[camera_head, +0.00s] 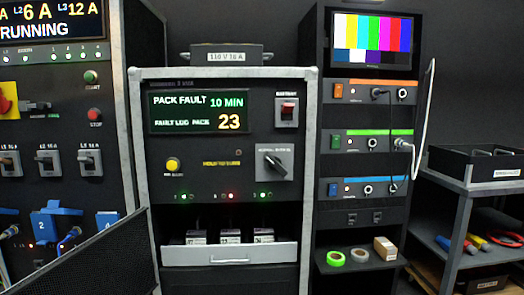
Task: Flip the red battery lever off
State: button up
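The red battery lever (287,108) sits in a light switch plate at the upper right of the middle cabinet's panel, under a small label. The red part shows at the upper part of the switch; its exact position is too small to tell. Left of it, a display (199,111) reads PACK FAULT, 10 MIN and 23. My gripper is not in view.
Below the lever is a black rotary switch (274,162); a yellow button (172,165) is to the left. A drawer (230,254) stands open below, holding battery packs. A dark panel (95,262) juts in at lower left. A cart (462,190) stands right.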

aim_at(287, 107)
jog(key=k, duration=1.25)
jog(key=u, duration=1)
jog(key=i, duration=1.35)
jog(key=z, duration=0.6)
jog(key=i, duration=0.45)
jog(key=z, duration=0.45)
